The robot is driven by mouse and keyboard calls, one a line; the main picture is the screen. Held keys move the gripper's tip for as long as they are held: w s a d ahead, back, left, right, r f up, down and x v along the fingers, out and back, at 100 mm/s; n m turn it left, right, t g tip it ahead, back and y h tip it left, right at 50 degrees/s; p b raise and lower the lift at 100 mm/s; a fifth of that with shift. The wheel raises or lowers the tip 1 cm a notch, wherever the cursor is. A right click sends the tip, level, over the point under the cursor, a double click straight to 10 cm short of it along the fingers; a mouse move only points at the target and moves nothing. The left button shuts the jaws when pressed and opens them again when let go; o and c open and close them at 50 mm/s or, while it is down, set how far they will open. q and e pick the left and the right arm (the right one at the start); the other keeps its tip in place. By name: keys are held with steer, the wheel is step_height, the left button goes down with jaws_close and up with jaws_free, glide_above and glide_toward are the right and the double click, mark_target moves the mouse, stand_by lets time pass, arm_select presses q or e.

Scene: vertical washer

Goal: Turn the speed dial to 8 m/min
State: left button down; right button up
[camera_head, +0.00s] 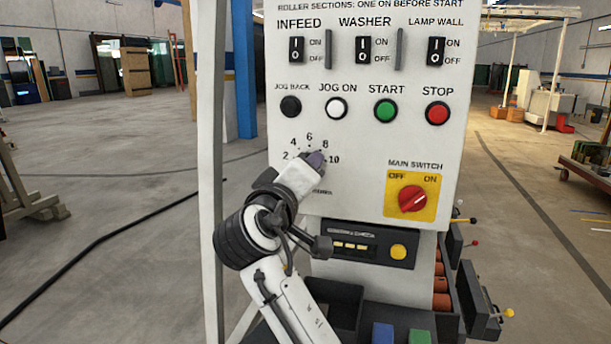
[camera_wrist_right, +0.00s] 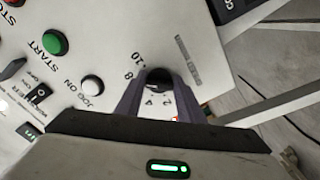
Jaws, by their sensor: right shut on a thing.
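The speed dial (camera_wrist_right: 158,76) is a dark round knob on the white control panel (camera_head: 355,160), with the numbers 2, 4, 6, 8 and 10 around it. My right gripper (camera_head: 314,161) reaches the dial from below in the head view and hides most of it. In the right wrist view the two purple-grey fingers of this gripper (camera_wrist_right: 157,83) stand on either side of the knob, shut on it. The dial's pointer cannot be made out, so its setting is unclear. My left gripper is in neither view.
Above the dial are black, white, green (camera_head: 386,111) and red (camera_head: 437,112) buttons and several rocker switches. A red main switch (camera_head: 412,199) on a yellow plate is right of the dial. A black box with a yellow button (camera_head: 398,252) is below.

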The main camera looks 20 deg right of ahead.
stand_by(0.4)
steer(key=o, duration=1.1)
steer(key=shift+c, duration=0.2)
steer(key=shift+a, duration=0.1)
steer(key=v, duration=0.7)
steer(key=shift+s+b, duration=0.25)
steer(key=shift+b, duration=0.2)
steer(key=shift+a, duration=0.1)
